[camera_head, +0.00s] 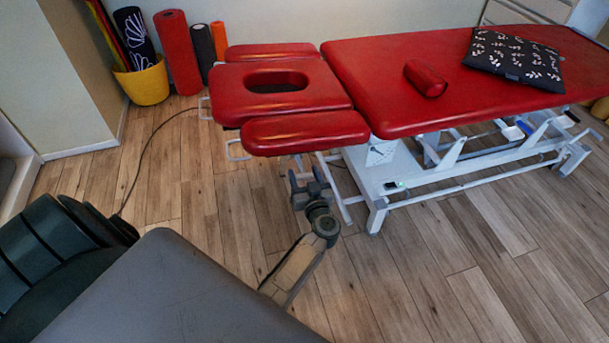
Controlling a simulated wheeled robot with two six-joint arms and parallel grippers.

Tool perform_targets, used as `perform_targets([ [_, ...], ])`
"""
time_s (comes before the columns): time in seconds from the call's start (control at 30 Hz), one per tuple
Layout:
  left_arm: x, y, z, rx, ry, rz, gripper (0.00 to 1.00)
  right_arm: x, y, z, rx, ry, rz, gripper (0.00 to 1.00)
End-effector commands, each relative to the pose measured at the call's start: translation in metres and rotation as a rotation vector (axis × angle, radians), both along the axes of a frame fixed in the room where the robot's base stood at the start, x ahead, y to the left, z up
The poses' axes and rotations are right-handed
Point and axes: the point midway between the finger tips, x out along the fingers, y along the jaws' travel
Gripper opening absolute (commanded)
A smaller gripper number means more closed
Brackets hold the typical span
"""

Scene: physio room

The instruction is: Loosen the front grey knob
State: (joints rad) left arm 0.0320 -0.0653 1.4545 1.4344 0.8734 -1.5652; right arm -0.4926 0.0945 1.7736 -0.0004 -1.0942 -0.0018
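A red treatment table (365,68) on a white frame stands across the upper part of the head view. Its head section (233,95) has a face hole and a red pad (305,132) along its near side. I cannot make out a grey knob; the area under the near pad is partly hidden by the pad and my gripper. My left gripper (307,180) is just below and in front of this pad, close to the table's frame. Its dark fingers are small and blend together, so I cannot tell whether they hold anything. My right gripper is not in view.
A red roll (425,78) and a dark patterned cushion (514,60) lie on the table. A yellow bucket (146,86) and upright rolls (177,52) stand by the wall. A black cable (141,160) runs along the floor. The wooden floor at lower right is clear.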

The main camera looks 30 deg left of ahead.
Motion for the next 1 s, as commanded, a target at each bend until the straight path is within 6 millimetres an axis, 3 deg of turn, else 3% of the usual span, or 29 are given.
perform_targets([
  [0.03, 0.0, 0.0, 0.0, 0.0, 0.0, 0.0, 0.45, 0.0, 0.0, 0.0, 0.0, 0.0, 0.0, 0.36],
  [0.13, 0.0, 0.0, 0.0, 0.0, 0.0, 0.0, 0.26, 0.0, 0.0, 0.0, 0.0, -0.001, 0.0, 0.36],
  [0.47, 0.0, 0.0, 0.001, -0.025, -0.029, 0.0, 0.26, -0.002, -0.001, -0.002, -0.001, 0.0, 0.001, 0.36],
  [1.0, -0.002, 0.001, 0.001, -0.291, -0.34, 0.002, 0.26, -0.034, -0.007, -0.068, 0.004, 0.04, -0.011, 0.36],
])
